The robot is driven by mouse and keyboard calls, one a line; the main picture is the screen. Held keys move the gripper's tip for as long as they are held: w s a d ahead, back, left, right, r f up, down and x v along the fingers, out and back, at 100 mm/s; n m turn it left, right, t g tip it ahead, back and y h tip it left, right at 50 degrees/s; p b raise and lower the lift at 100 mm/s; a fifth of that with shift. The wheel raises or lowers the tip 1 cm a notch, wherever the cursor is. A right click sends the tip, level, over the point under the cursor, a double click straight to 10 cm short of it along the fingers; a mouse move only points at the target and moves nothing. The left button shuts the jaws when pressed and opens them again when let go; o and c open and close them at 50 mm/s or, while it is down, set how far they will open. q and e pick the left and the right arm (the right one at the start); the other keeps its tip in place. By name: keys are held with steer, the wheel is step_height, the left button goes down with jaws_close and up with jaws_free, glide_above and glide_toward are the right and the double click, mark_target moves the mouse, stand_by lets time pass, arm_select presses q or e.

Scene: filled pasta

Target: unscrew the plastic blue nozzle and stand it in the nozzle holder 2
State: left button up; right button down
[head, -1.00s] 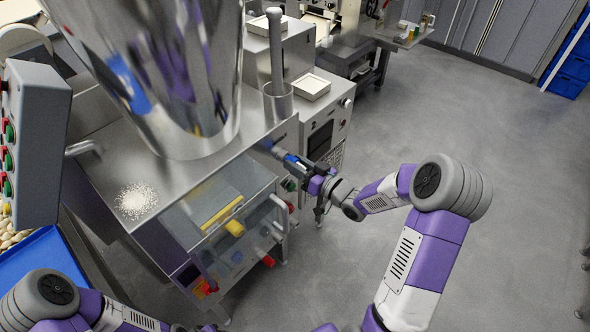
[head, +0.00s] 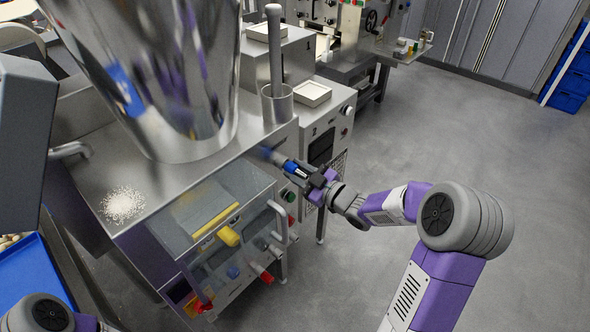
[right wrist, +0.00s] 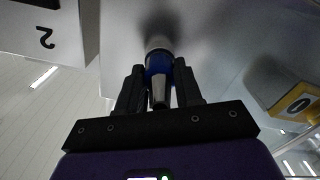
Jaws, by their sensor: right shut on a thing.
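The blue nozzle (head: 290,165) is at the outlet on the right side of the steel filling machine (head: 245,143). In the right wrist view the nozzle (right wrist: 158,62) has a blue collar and a tapering metal tip pointing toward my gripper. A pale fitting sits behind the collar, and I cannot tell whether the two are still joined. My right gripper (head: 304,171) is shut on the nozzle, with its dark fingers (right wrist: 159,92) on either side. My left gripper is out of view. A white surface marked 2 (right wrist: 45,38) shows in the wrist view; I cannot identify the holder itself.
A steel cup with a rod (head: 277,103) and a white dish (head: 312,94) stand behind. Open floor lies to the right.

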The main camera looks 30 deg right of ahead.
steer(key=n, duration=0.5)
steer(key=shift+r, duration=0.1)
steer(key=n, duration=0.5)
steer(key=shift+n, duration=0.6)
steer(key=n, duration=0.4)
steer(key=shift+d+n, duration=0.1)
steer(key=shift+n, duration=0.7)
steer(key=shift+n, duration=1.5)
